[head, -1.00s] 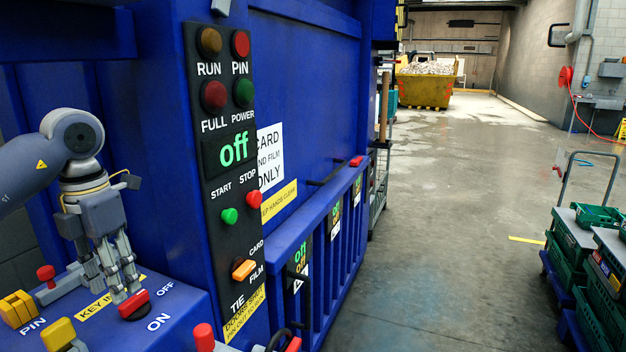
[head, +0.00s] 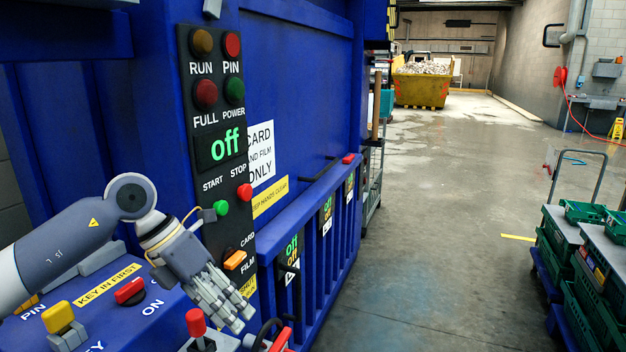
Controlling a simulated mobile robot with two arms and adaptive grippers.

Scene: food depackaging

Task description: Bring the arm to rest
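My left arm comes in from the lower left. My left gripper (head: 226,306) hangs in front of the lower part of the black control panel (head: 217,150), fingers pointing down and right. Its fingers look close together, but whether they are open or shut is not clear; I see nothing held in them. The red ON/OFF key switch (head: 130,291) on the blue console (head: 140,328) stands to the left of the gripper, apart from it. The display on the panel reads "off". My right gripper does not show.
A red-knobbed lever (head: 196,325) stands just below the gripper, and a yellow-topped one (head: 60,318) is at the lower left. The blue baler (head: 300,90) fills the left side. Green crates on trolleys (head: 590,262) stand at right. The concrete floor (head: 440,220) between is clear.

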